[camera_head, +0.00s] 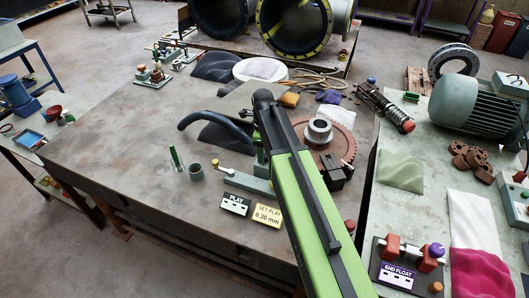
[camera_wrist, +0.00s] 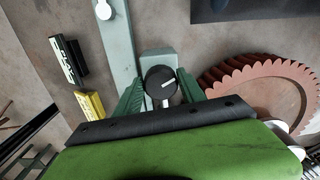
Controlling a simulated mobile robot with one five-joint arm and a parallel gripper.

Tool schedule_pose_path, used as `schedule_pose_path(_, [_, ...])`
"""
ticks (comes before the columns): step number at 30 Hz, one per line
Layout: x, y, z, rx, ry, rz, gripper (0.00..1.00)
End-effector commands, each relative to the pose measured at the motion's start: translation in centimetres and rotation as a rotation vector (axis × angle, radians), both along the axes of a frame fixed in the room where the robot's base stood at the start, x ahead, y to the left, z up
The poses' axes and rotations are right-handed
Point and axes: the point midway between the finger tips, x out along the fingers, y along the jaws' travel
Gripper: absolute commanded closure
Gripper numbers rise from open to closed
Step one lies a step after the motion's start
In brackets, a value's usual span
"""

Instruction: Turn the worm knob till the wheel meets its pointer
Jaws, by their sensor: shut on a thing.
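In the wrist view my gripper (camera_wrist: 160,91) has its two green ribbed fingers on either side of the round black worm knob (camera_wrist: 160,78), shut on it. The knob's face carries a short white mark pointing to the right and slightly up. The red-brown toothed wheel (camera_wrist: 285,90) lies to the right of the knob, apart from the fingers. In the head view the wheel (camera_head: 338,140) shows partly behind my green arm, with a pale hub on it. My arm hides the knob and fingers there. I cannot make out the wheel's pointer in either view.
The PLAY plate (camera_head: 235,204) and yellow SET PLAY 0.30 mm card (camera_head: 267,214) stand left of my arm. A grey-green bar (camera_head: 247,183) runs beside them. A green motor (camera_head: 478,105) and END FLOAT fixture (camera_head: 397,275) occupy the right bench. The table's left part is mostly clear.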

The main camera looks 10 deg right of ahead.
Motion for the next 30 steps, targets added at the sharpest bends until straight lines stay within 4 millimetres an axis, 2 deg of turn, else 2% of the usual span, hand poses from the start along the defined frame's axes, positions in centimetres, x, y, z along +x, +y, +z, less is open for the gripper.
schedule_pose_path(1, [-0.34, -0.49, -0.06, -0.01, 0.009, -0.047, 0.93])
schedule_pose_path(15, [-0.38, -0.51, -0.11, -0.01, 0.01, -0.434, 0.94])
schedule_pose_path(30, [-0.38, -0.46, -0.12, -0.009, 0.009, -0.597, 0.93])
